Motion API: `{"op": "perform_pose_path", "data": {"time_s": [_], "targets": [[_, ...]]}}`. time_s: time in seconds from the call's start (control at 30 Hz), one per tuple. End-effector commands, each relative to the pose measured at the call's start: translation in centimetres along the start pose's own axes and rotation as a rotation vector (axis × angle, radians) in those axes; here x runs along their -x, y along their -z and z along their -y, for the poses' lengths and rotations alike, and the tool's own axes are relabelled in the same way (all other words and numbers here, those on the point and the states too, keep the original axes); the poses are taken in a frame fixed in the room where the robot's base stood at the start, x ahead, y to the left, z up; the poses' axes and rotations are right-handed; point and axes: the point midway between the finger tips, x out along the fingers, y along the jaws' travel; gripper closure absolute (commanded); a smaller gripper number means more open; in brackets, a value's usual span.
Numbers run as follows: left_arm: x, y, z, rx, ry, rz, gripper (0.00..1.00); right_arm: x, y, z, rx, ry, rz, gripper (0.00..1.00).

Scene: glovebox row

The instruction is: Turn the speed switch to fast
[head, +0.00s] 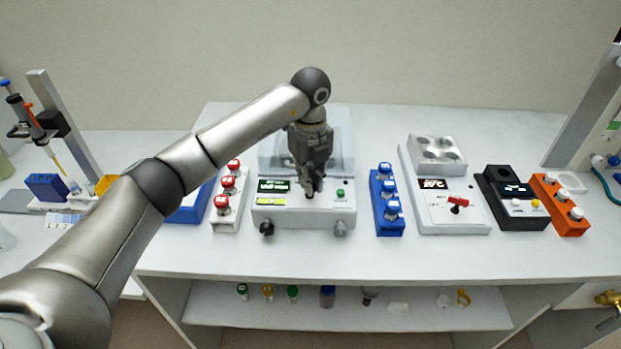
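My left gripper (311,190) points down at the front panel of the white centre device (328,212). Its fingers look close together, but I cannot tell whether they are shut or hold anything. The gripper hides the panel's middle. A red lever switch (458,202) sits on another white device (474,216) to the right, well apart from the gripper. No speed label is readable. My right gripper is not in view.
A rack of red-capped vials (225,213) stands left of the centre device, a blue rack (388,221) right of it. A black device (513,190) and an orange rack (545,190) stand further right.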

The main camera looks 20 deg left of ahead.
Motion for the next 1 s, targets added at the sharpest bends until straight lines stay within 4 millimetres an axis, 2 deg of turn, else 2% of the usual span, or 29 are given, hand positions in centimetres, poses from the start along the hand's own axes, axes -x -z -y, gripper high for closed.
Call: {"op": "perform_pose_path", "data": {"time_s": [0.37, 1.0], "targets": [[0.0, 0.0, 0.0, -0.045, 0.001, 0.000, 1.00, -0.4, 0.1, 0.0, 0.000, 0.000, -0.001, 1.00], [0.0, -0.1, -0.1, -0.437, 0.002, 0.002, 1.00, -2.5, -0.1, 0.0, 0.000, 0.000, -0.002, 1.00]]}}
